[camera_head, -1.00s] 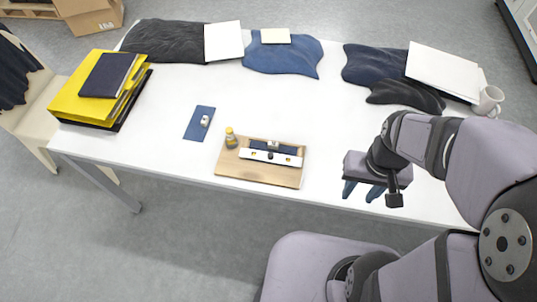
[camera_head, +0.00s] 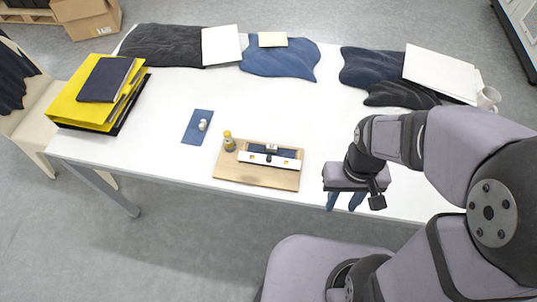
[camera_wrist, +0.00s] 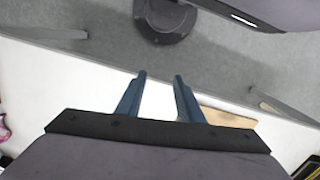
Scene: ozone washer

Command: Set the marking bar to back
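A white marking bar (camera_head: 262,160) lies across a wooden board (camera_head: 230,172) near the table's front edge. A dark blue strip of cloth (camera_head: 287,153) and a small metallic piece (camera_head: 271,148) show just behind the bar. A small yellow-capped bottle (camera_head: 229,141) stands at the board's back left corner. My gripper (camera_head: 346,208) is to the right of the board, near the table's front edge, pointing down and touching nothing. Its blue fingers are apart and empty, as the wrist view (camera_wrist: 160,78) shows. Part of the board (camera_wrist: 228,118) shows beside the fingers there.
A blue cloth (camera_head: 190,133) with a small pale object (camera_head: 203,125) lies left of the board. Yellow and dark folders (camera_head: 75,100) are stacked at far left. Folded garments (camera_head: 285,62), papers (camera_head: 440,70) and a mug (camera_head: 488,97) line the back. The table's middle is clear.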

